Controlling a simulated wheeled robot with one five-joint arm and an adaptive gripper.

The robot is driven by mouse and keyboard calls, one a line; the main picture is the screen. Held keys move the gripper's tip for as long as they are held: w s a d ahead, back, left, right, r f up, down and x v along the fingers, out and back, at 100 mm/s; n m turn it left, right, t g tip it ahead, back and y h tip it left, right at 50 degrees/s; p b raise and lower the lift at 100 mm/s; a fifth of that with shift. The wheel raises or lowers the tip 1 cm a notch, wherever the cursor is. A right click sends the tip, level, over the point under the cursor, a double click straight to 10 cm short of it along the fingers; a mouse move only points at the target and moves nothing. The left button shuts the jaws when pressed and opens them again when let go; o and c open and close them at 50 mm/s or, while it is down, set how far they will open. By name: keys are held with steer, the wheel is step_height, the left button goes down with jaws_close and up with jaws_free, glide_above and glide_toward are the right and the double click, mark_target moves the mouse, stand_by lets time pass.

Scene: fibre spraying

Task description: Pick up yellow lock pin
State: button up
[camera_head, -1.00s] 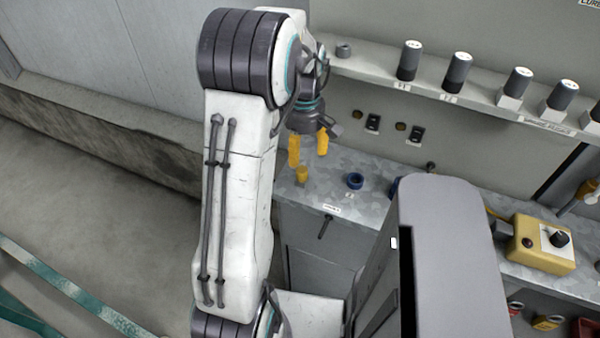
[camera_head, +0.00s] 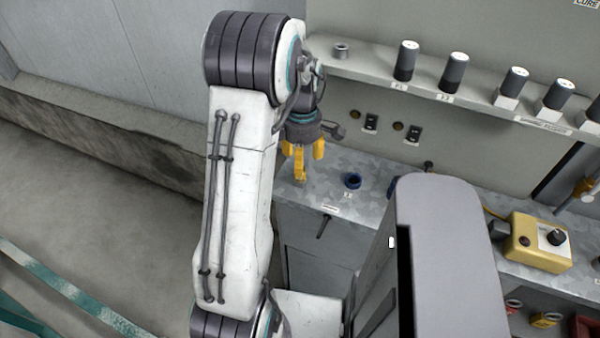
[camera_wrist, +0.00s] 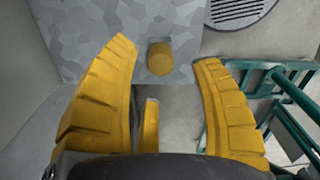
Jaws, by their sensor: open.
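The yellow lock pin (camera_wrist: 160,58) shows in the wrist view as a short yellow cylinder seen from its rounded top, near the edge of the grey metal counter. My gripper (camera_head: 302,158) has yellow fingers and is open. In the wrist view one finger is left of the pin, one is right of it, and a third lies below it, with gaps between them and the pin. In the head view the pin (camera_head: 300,181) shows just below the fingers, partly hidden by them. I cannot tell the exact height between them.
A shelf of dark cylinders (camera_head: 457,70) with light tops runs above. A yellow control box (camera_head: 538,242) sits farther right. Green railing (camera_wrist: 262,85) shows past the counter edge.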

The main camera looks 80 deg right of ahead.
steer(key=shift+f+p, duration=0.3)
steer(key=shift+f, duration=1.9)
steer(key=shift+c, duration=0.2)
jaws_close()
